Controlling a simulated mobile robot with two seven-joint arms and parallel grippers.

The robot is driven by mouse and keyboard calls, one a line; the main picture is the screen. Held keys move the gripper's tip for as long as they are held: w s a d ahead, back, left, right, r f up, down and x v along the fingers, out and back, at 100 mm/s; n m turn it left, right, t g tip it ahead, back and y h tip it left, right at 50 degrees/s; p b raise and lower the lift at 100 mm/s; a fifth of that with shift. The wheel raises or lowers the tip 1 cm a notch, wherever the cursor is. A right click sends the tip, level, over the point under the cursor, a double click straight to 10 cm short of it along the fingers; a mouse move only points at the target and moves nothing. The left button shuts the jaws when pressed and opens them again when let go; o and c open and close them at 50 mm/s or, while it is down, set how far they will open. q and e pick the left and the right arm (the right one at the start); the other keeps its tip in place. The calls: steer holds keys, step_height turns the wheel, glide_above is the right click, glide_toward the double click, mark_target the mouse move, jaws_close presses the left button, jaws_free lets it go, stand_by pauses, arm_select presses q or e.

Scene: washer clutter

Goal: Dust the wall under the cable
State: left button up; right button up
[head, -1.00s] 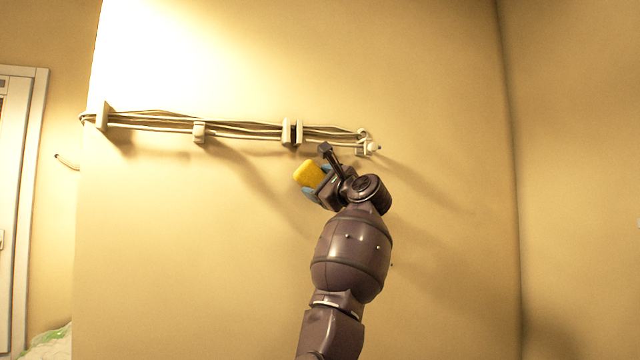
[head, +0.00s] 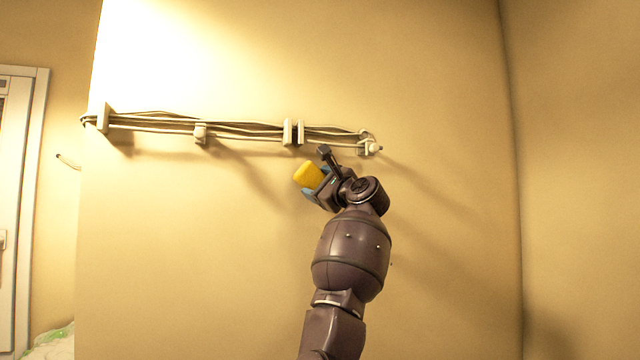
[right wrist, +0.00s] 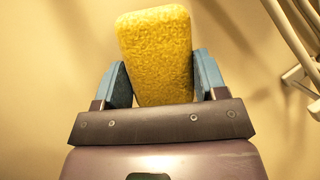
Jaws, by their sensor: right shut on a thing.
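A bundle of pale cables (head: 240,128) runs along the wall (head: 200,230) through several clips. My right gripper (head: 314,184) is just below the right part of the cable and is shut on a yellow sponge (head: 307,175). In the right wrist view the sponge (right wrist: 157,55) stands out between the blue fingers of the gripper (right wrist: 160,85), with the cables (right wrist: 295,40) at the upper right. I cannot tell whether the sponge touches the wall. My left gripper is not in view.
A white door frame (head: 22,200) stands at the far left. A short wire (head: 68,162) sticks out near the wall's left edge. A white and green thing (head: 55,342) shows at the lower left. The wall below the cable is otherwise clear.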

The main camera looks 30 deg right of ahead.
steer(key=shift+w+d, duration=0.1)
steer(key=shift+w, duration=0.2)
steer(key=shift+d, duration=0.15)
steer(key=shift+s+d+p, duration=0.25)
steer(key=shift+d, duration=0.65)
steer(key=shift+s+d+p, duration=0.2)
steer(key=shift+s+d, duration=0.05)
steer(key=shift+d, duration=0.65)
steer(key=shift+w, duration=0.1)
steer(key=shift+a, duration=0.1)
steer(key=shift+w+a, duration=0.25)
steer(key=shift+a, duration=0.75)
steer(key=shift+w+a, duration=0.2)
steer(key=shift+a, duration=0.75)
steer(key=shift+s, duration=0.1)
